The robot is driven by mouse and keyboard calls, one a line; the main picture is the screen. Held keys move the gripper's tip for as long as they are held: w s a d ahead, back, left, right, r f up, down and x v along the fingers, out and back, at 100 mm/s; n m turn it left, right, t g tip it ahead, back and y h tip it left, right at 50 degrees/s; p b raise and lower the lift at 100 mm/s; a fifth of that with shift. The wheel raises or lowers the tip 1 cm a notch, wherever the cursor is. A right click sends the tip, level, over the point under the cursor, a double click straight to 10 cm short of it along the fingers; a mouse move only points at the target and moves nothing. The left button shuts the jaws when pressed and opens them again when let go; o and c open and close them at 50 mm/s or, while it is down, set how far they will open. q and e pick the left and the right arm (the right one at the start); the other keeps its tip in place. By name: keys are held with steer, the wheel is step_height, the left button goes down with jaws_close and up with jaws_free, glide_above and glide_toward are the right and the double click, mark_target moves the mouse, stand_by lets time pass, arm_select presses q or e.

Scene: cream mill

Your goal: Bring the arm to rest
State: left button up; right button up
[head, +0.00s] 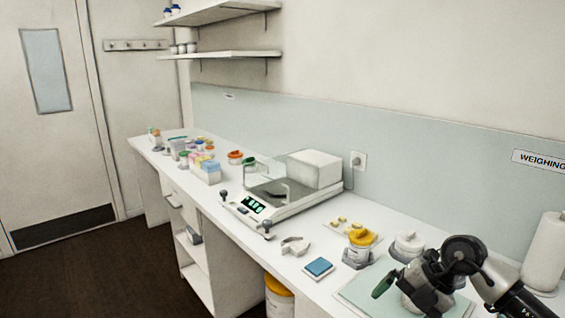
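My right arm comes in from the lower right over the front end of the bench. Its gripper (421,290) is low over a pale green mat (361,290), at the right end of the bench. A dark green piece (383,284) shows at the gripper's left side; I cannot tell whether it is held. A whitish round thing shows partly behind and under the gripper. The fingers are not clear enough to tell open from shut. My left arm and gripper are not in view.
Near the arm are a white lidded jar (408,245), a yellow-lidded jar (361,241), a blue pad (318,267) and a paper roll (545,250). A balance (272,205) stands mid-bench, with several small containers beyond. The floor (90,270) at left is clear.

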steer(key=s+a+r+m+t+y, duration=0.2)
steer(key=a+r+m+t+y, duration=0.1)
steer(key=a+t+y, duration=0.3)
steer(key=s+a+r+m+t+y, duration=0.1)
steer(key=a+r+m+t+y, duration=0.3)
steer(key=a, duration=0.4)
steer(key=s+d+f+m+t+h, duration=0.25)
steer(key=d+f+m+h, duration=0.3)
steer(key=m+h, duration=0.3)
steer(key=s+d+f+m+t+h, duration=0.25)
steer(key=d+f+m+h, duration=0.3)
steer(key=m+h, duration=0.35)
steer(key=s+f+m+g, duration=0.2)
steer(key=s+f+g, duration=0.4)
steer(key=s, duration=0.3)
steer(key=s+f+m+g, duration=0.1)
steer(key=s+f+g, duration=0.5)
steer(key=s, duration=0.4)
step_height(320, 180, down, 26)
steer(key=s+g, duration=0.1)
steer(key=s+d+f+g, duration=0.1)
steer(key=s+d+f, duration=0.2)
steer(key=s+f, duration=1.2)
steer(key=shift+s+f+y, duration=0.25)
steer(key=shift+f+y, duration=0.1)
steer(key=shift+f, duration=0.25)
